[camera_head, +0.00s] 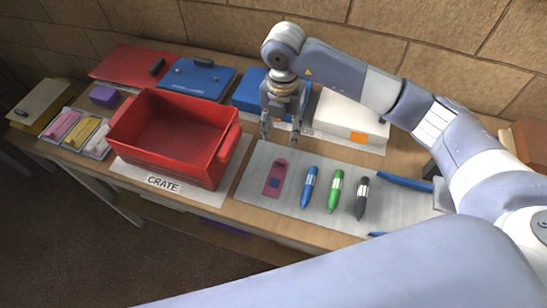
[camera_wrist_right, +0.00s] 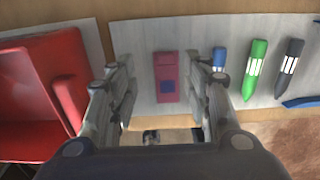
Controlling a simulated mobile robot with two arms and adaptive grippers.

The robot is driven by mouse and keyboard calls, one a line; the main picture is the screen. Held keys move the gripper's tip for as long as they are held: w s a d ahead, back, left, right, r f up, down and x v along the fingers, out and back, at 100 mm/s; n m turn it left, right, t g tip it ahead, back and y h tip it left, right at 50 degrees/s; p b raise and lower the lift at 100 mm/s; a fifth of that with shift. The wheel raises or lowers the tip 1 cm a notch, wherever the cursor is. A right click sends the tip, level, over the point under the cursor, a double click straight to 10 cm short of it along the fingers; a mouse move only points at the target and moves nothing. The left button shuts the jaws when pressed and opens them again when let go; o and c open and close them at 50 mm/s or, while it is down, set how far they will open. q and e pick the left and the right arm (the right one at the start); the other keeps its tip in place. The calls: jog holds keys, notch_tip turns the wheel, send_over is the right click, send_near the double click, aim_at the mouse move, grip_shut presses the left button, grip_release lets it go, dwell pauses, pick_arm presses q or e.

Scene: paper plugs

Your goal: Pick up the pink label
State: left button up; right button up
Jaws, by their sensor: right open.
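The pink label (camera_head: 275,178) is a flat pink rectangle with a dark blue square on it. It lies on the grey mat (camera_head: 256,162), left of the pens. In the right wrist view the pink label (camera_wrist_right: 167,77) shows between the two fingers. My right gripper (camera_head: 281,132) is open and empty, beyond the label near the mat's back edge, pointing down. In the right wrist view the right gripper's fingers (camera_wrist_right: 166,80) stand wide apart on either side of the label. My left gripper is not in view.
A blue pen (camera_head: 309,187), a green pen (camera_head: 335,191) and a black pen (camera_head: 362,198) lie right of the label. A red crate (camera_head: 177,138) stands to the left. Behind are a white box (camera_head: 346,113) and a blue box (camera_head: 248,88). A brick wall closes the back.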

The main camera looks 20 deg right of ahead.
aim_at(282, 159)
jog(key=f, duration=0.1)
jog(key=s+f, duration=0.1)
jog(key=f, duration=0.2)
jog(key=shift+s+p, duration=0.25)
jog(key=shift+p, duration=0.15)
jog(key=shift+f, duration=0.3)
notch_tip(282, 159, down, 4)
jog(key=shift+s+d+f+p, duration=0.1)
jog(key=shift+f+p, duration=0.15)
jog(key=shift+p, duration=0.75)
jog(key=shift+f, duration=0.3)
jog(key=shift+c, duration=0.8)
jog(key=c, duration=0.6)
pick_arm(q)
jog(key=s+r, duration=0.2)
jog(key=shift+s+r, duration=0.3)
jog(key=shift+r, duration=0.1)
pick_arm(e)
jog(key=shift+c, duration=0.3)
